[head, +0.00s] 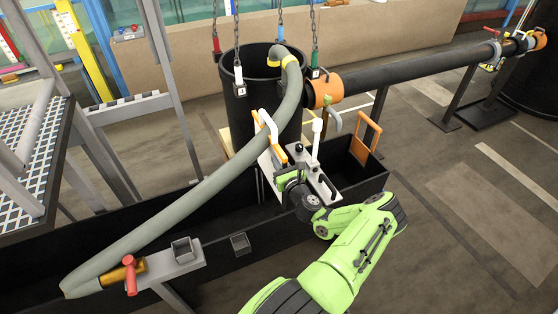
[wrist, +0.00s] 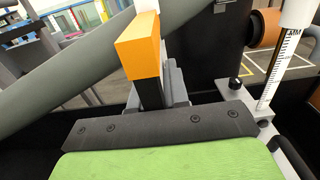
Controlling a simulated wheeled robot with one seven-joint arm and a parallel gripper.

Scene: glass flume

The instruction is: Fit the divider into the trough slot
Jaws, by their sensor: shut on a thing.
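The divider, a pale plate with an orange handle (head: 271,131), stands over the black trough (head: 372,186) in the head view. My gripper (head: 284,172) is shut on it at the handle. In the wrist view the orange handle (wrist: 143,58) rises just beyond my gripper's dark bracket. The divider's lower edge is hidden behind my gripper and the trough wall, so I cannot tell whether it is in a slot. A grey bracket (head: 323,186) with dark knobs and a white gauge (head: 317,135) sits right beside my gripper. The slot itself is not clearly visible.
A thick grey hose (head: 190,208) arches over the trough close to the divider's left. A black tank (head: 258,92) hung on chains stands behind. An orange frame (head: 367,132) stands at the trough's right end. A red-handled valve (head: 130,275) is at lower left. The right floor is open.

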